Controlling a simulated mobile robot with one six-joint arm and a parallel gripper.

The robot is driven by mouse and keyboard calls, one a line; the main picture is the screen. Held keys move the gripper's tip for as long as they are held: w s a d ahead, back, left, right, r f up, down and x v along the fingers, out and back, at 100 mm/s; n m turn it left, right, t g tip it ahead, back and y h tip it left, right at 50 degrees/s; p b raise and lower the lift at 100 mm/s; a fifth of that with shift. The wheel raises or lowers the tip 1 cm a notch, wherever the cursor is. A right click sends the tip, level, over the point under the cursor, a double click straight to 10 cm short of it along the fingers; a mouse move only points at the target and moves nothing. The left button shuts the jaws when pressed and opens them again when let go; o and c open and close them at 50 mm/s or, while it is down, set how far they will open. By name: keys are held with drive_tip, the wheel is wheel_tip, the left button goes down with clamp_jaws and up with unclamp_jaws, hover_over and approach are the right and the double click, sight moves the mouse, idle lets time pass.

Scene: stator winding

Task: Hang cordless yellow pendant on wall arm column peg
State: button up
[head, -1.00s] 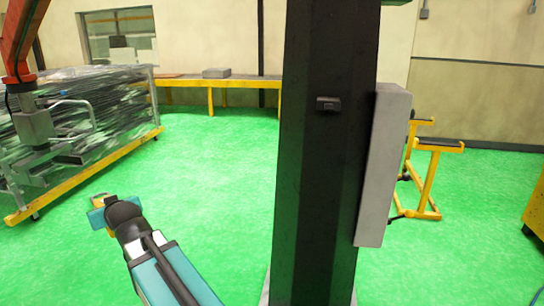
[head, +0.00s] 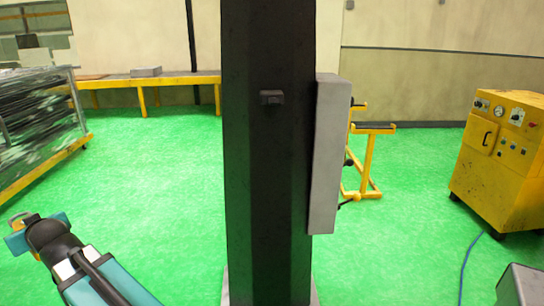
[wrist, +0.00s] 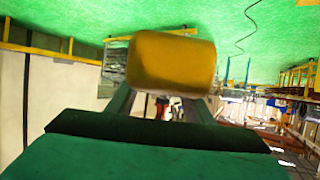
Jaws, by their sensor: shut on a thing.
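The yellow pendant (wrist: 172,62) is held between the fingers of my gripper (wrist: 165,100) in the wrist view, where it fills the upper middle. In the head view my gripper (head: 36,228) is at the lower left, well apart from the column, and only a little yellow shows at it. The dark column (head: 268,180) stands upright in the middle of the head view. A small dark peg (head: 272,97) sticks out of its near face in the upper part, with nothing hanging on it.
A grey box (head: 324,155) is fixed to the column's right side. A yellow stand (head: 368,165) is behind it. A yellow machine cabinet (head: 500,160) stands at the right. A rack (head: 40,140) is at the left. The green floor (head: 165,190) left of the column is clear.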

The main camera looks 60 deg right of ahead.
drive_tip(key=w+f+t+b, duration=0.4)
drive_tip(key=f+b, duration=0.4)
drive_tip(key=b, duration=0.2)
drive_tip(key=shift+f+t, duration=0.25)
drive_tip(key=shift+t, duration=0.15)
drive_tip(key=shift+a+f+y+b, duration=0.15)
drive_tip(key=shift+f+y+b, duration=0.1)
drive_tip(key=shift+y+b, duration=0.1)
drive_tip(key=shift+s+f+t+b, duration=0.1)
drive_tip(key=shift+f+t+b, duration=0.3)
drive_tip(key=shift+t, duration=0.1)
